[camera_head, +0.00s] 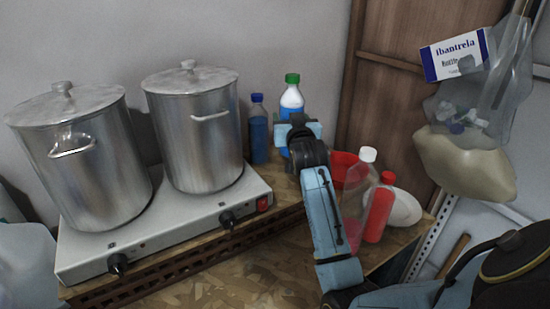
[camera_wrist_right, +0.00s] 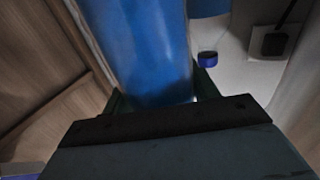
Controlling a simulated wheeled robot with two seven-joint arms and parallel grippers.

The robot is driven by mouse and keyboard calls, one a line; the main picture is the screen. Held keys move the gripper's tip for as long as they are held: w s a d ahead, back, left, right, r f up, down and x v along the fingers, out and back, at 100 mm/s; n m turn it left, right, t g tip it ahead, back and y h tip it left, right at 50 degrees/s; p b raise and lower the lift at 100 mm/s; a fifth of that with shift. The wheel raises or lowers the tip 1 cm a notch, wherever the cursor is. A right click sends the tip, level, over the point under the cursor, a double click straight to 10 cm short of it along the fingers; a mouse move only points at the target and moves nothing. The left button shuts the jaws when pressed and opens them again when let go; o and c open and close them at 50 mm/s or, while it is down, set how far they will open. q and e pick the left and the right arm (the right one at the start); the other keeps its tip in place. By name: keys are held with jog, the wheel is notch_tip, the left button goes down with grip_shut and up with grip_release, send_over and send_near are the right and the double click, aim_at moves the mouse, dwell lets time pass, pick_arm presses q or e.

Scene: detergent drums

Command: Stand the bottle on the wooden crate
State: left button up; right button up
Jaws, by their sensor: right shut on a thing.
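A bottle with a green cap and blue label (camera_head: 291,100) stands upright at the back, right of the pots. My right gripper (camera_head: 298,128) is at its middle and shut on it, hiding part of its lower body. In the right wrist view the blue side of the bottle (camera_wrist_right: 145,45) fills the space between the fingers (camera_wrist_right: 155,100). I cannot tell if its base touches the surface. A wooden surface with a dark slotted side (camera_head: 190,262) lies below the hotplate; I cannot tell whether this is the crate. My left gripper is not in view.
Two steel pots (camera_head: 85,160) (camera_head: 195,130) stand on a hotplate (camera_head: 160,225). A blue bottle (camera_head: 258,130) stands just left of the held one. Red and clear bottles (camera_head: 378,212) stand right of my arm. A bag (camera_head: 470,150) hangs at the right. The front surface (camera_head: 260,272) is bare.

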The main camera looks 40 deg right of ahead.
notch_tip(320, 180, down, 5)
jog(key=shift+r, duration=0.15)
notch_tip(320, 180, down, 3)
jog(key=shift+f, duration=0.15)
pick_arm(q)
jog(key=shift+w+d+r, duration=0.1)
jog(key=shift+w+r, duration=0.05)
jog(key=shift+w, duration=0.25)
pick_arm(e)
jog(key=shift+f, duration=0.15)
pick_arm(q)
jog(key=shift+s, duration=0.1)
pick_arm(e)
jog(key=o, duration=1.3)
